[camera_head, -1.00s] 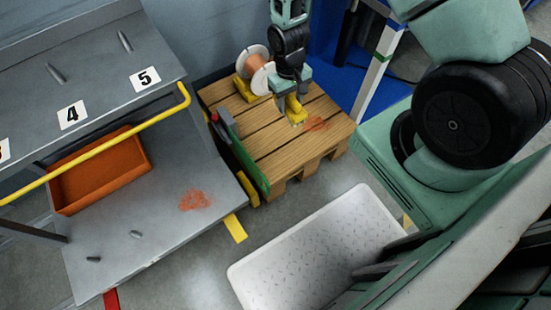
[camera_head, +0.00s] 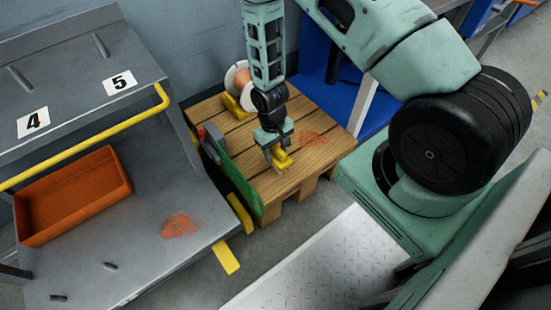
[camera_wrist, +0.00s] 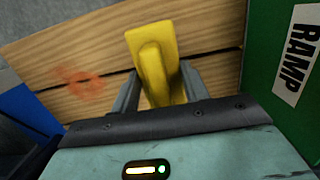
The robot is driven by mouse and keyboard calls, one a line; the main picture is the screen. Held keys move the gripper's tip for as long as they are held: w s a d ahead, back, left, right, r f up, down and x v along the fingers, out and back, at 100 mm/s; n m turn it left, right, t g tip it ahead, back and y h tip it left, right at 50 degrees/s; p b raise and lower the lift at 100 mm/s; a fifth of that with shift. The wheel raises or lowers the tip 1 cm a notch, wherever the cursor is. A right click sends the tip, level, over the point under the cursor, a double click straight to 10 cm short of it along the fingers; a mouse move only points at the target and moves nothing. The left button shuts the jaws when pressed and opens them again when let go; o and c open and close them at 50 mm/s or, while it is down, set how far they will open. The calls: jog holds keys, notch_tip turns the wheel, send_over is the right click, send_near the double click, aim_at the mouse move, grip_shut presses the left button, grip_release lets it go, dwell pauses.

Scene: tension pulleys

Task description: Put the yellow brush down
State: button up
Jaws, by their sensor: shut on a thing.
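The yellow brush (camera_head: 281,160) is in my gripper (camera_head: 278,150), over the front part of the wooden pallet (camera_head: 222,124). In the wrist view the brush (camera_wrist: 154,62) stands between the two grey fingers of my gripper (camera_wrist: 157,92), which are shut on its handle. The brush is low over the planks; I cannot tell whether it touches them. Its lower side is hidden. An orange dust patch (camera_head: 312,138) lies on the pallet to the right of the brush, and it also shows in the wrist view (camera_wrist: 84,83).
A spool (camera_head: 238,80) on a yellow stand is at the pallet's back left. A green panel (camera_head: 236,178) edges the pallet's left side; a green RAMP sign (camera_wrist: 280,60) is close right in the wrist view. A grey shelf with an orange bin (camera_head: 70,195) stands left.

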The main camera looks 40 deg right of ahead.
aim_at(276, 156)
jog(key=shift+f+b, duration=0.6)
jog(key=shift+f, duration=0.95)
jog(key=shift+f, duration=0.2)
jog(key=o, duration=0.9)
jog(key=shift+r, duration=0.1)
